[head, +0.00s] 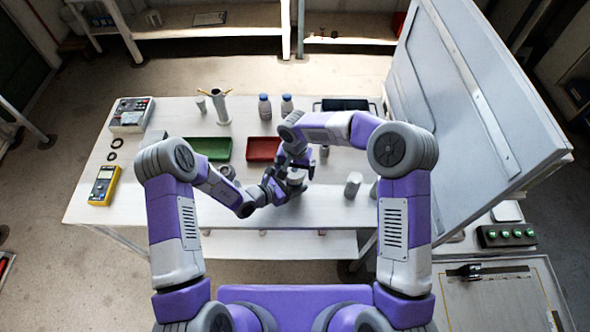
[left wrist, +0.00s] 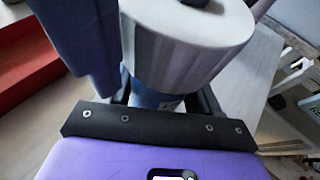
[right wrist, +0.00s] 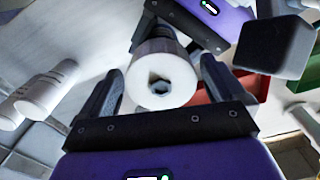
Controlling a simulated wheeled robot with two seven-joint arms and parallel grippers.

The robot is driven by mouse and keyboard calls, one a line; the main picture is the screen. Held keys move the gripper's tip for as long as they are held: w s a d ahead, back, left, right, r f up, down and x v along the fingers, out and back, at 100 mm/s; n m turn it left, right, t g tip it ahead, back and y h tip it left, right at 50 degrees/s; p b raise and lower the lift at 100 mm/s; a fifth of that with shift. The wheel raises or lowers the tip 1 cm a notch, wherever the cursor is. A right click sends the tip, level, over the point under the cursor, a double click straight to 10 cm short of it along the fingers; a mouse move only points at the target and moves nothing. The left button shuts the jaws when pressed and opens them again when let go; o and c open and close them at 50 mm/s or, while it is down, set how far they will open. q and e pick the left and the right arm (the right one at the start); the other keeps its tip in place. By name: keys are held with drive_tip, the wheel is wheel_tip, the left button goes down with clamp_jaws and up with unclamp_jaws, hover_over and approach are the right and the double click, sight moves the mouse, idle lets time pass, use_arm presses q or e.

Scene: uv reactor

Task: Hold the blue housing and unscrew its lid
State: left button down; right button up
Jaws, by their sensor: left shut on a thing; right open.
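The blue housing (left wrist: 150,98) stands between the fingers of my left gripper (left wrist: 165,95), which is shut on it. Its pale grey-white lid (left wrist: 190,45) sits on top, with a small dark knob at its centre; the lid also shows in the head view (head: 296,176). In the right wrist view the round lid (right wrist: 160,80) faces my camera. My right gripper (right wrist: 158,78) is open, with one finger on each side of the lid and gaps visible beside it. In the head view the arms hide most of the housing.
On the white table are a green tray (head: 207,149), a red tray (head: 263,149), two blue-capped bottles (head: 264,106), a yellow meter (head: 103,186) and pale cylinders (head: 352,185). A large raised panel (head: 480,90) stands at the right.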

wheel_tip(320, 180, up, 4)
drive_tip(key=shift+r, duration=0.25)
drive_tip(key=shift+c, duration=0.5)
wheel_tip(320, 180, up, 2)
drive_tip(key=m, duration=0.3)
drive_tip(key=shift+m, duration=0.4)
drive_tip(key=r+m, duration=0.1)
drive_tip(key=m, duration=0.1)
drive_tip(key=shift+r+m, duration=0.1)
drive_tip(key=shift+m, duration=0.2)
drive_tip(key=shift+f, duration=3.9)
drive_tip(key=shift+c, duration=0.4)
drive_tip(key=c, duration=1)
drive_tip(key=n, duration=0.6)
drive_tip(key=shift+n, duration=0.3)
